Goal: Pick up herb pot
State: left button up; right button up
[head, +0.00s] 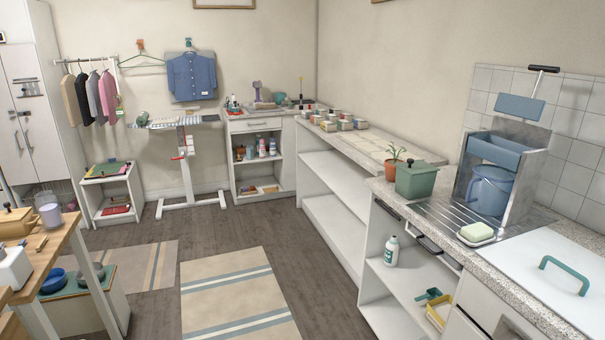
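A small potted plant (393,159) with thin green leaves and a reddish-brown pot stands on the long counter at the centre right, and it looks like the herb pot. A green square container (415,180) stands right in front of it and partly hides it. I cannot tell whether the two touch. Neither of my grippers is in view.
A granite-edged counter (398,205) holds a soap dish with soap (477,232), a blue bucket (490,189) in a metal frame and a white lid with a green handle (565,275). Several small boxes (345,124) stand farther back. The floor (300,290) ahead is clear.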

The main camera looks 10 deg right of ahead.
aim_at(391, 169)
jog(key=i+l+z, duration=0.2)
jog(key=i, duration=0.4)
jog(key=i+j+z, duration=0.1)
jog(key=i+z, duration=0.15)
jog(key=i, duration=0.4)
jog(key=i+j+z, duration=0.2)
jog(key=i, duration=0.4)
jog(key=i+j+z, duration=0.25)
jog(key=i, duration=0.4)
